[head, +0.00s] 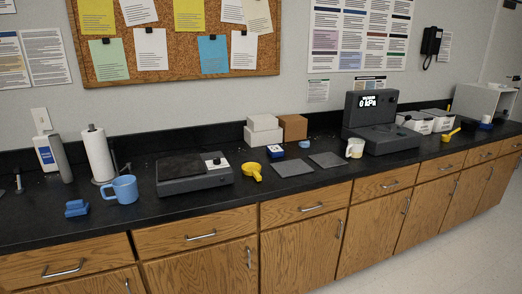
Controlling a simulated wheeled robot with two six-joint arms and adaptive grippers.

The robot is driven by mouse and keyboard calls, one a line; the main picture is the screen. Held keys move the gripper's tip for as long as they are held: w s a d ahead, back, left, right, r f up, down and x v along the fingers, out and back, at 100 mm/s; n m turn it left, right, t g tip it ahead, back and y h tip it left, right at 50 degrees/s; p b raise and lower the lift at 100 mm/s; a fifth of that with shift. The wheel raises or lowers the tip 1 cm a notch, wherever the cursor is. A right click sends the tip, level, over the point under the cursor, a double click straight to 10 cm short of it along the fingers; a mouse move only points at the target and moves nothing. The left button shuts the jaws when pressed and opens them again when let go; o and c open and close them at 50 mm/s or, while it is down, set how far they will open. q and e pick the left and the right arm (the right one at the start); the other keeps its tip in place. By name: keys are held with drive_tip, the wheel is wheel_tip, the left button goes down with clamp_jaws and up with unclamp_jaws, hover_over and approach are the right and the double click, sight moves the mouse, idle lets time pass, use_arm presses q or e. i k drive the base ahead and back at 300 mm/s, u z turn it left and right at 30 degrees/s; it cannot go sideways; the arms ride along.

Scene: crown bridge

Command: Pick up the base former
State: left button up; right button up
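No gripper or arm of mine shows in the head view. I cannot tell for certain which thing is the base former. A small blue blocky piece (76,208) lies on the black counter (160,214) near its front edge at the left, and its shape could fit. A smaller blue piece (304,144) lies farther back near the middle, too small to make out. Two flat dark grey slabs (292,169) lie near the counter's middle front. Nothing is seen touching any of these.
A blue mug (124,190) stands right of the blue piece. A grey machine with a dial (190,181), a yellow scoop (251,171), a pale cup (355,149) and a machine reading 0 kPa (375,116) follow rightward. A paper roll (99,154) stands behind. Open floor (455,255) lies in front.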

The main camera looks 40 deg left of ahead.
sight(275, 151)
drive_tip(key=u, duration=0.9)
drive_tip(key=i, duration=0.85)
drive_tip(key=u, duration=0.9)
